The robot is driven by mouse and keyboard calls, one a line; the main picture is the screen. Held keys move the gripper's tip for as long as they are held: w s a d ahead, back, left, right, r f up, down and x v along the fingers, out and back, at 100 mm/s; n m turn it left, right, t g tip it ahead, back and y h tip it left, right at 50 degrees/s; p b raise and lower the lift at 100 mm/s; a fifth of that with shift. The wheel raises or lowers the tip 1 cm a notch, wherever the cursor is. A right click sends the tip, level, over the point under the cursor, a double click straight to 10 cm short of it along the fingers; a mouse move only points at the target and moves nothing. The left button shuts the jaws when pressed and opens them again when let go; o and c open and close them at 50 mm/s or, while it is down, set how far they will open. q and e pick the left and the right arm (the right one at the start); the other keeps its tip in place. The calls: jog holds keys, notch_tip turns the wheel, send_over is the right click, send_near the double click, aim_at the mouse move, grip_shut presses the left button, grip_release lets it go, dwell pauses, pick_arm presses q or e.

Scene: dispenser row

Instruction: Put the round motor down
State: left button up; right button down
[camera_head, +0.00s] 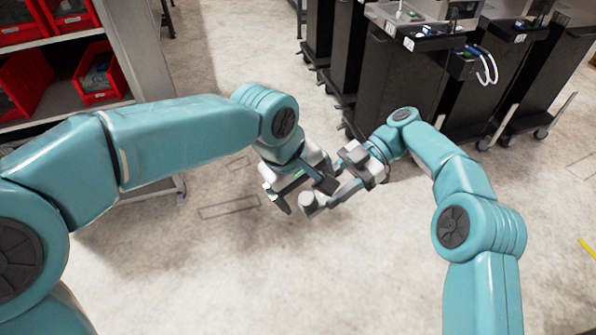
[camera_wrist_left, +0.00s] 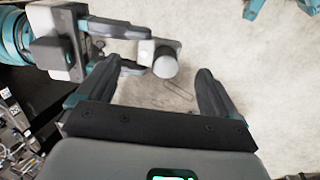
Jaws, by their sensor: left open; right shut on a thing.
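The round motor (camera_head: 308,202) is a small grey cylinder held in the air in front of me, over the floor. My left gripper (camera_head: 304,196) is open close by. In the left wrist view the motor appears beyond and between its spread fingertips; I cannot tell whether they touch it.
A shelf rack (camera_head: 128,62) with red bins (camera_head: 97,75) stands at the upper left. Dark wheeled cabinets (camera_head: 392,85) with devices on top stand at the upper right. The pale floor (camera_head: 250,270) below and between them is clear.

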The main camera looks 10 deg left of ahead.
aim_at(310, 196)
pick_arm(q)
jog(key=x, duration=0.5)
jog(key=shift+f, duration=0.1)
jog(key=c, duration=1.3)
jog(key=shift+c, duration=0.5)
pick_arm(e)
jog(key=shift+c, duration=2.4)
grip_release()
